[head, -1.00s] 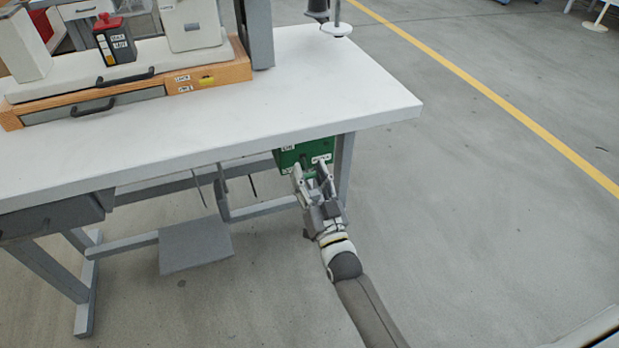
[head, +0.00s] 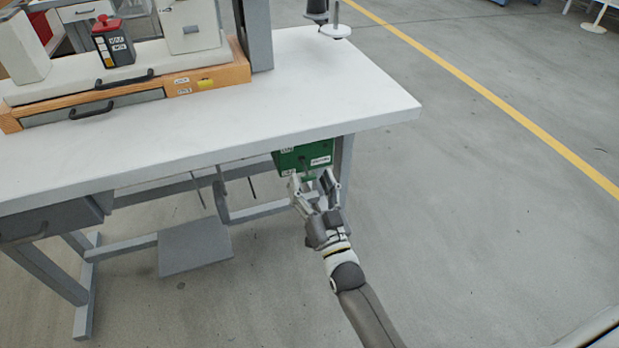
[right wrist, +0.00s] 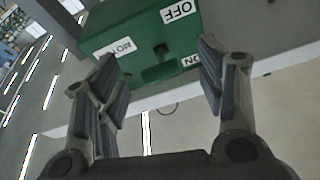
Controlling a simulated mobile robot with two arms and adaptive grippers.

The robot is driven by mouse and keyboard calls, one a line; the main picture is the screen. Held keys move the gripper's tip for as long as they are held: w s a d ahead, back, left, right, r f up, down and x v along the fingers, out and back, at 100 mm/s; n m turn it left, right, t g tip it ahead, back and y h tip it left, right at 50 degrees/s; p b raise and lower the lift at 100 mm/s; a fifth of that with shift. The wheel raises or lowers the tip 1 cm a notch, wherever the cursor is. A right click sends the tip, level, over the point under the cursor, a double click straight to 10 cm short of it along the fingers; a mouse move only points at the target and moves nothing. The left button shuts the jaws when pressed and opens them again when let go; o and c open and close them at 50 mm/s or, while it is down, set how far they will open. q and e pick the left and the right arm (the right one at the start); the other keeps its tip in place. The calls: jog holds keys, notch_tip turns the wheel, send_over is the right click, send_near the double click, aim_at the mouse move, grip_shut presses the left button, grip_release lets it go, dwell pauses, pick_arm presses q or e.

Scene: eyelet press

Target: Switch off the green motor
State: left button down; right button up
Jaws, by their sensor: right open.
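The green motor box (head: 303,157) hangs under the right part of the white table. It also shows in the right wrist view (right wrist: 215,25), with labels reading OFF and ON and a dark switch (right wrist: 162,52) on its face. My right gripper (head: 313,177) is open just in front of the box's lower part. In the right wrist view its two fingers (right wrist: 155,75) stand apart, one on each side of the switch, with nothing between them. I cannot tell whether either finger touches the box. My left gripper is not in view.
The white table (head: 340,95) has its edge just above the box. A table leg (head: 345,165) stands right behind the box. A grey pedal (head: 195,245) is low at the left. A wooden-based press (head: 215,78) stands on the table. The floor at right is clear.

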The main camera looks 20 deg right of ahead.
jog(key=v, duration=1)
jog(key=shift+s, duration=0.2)
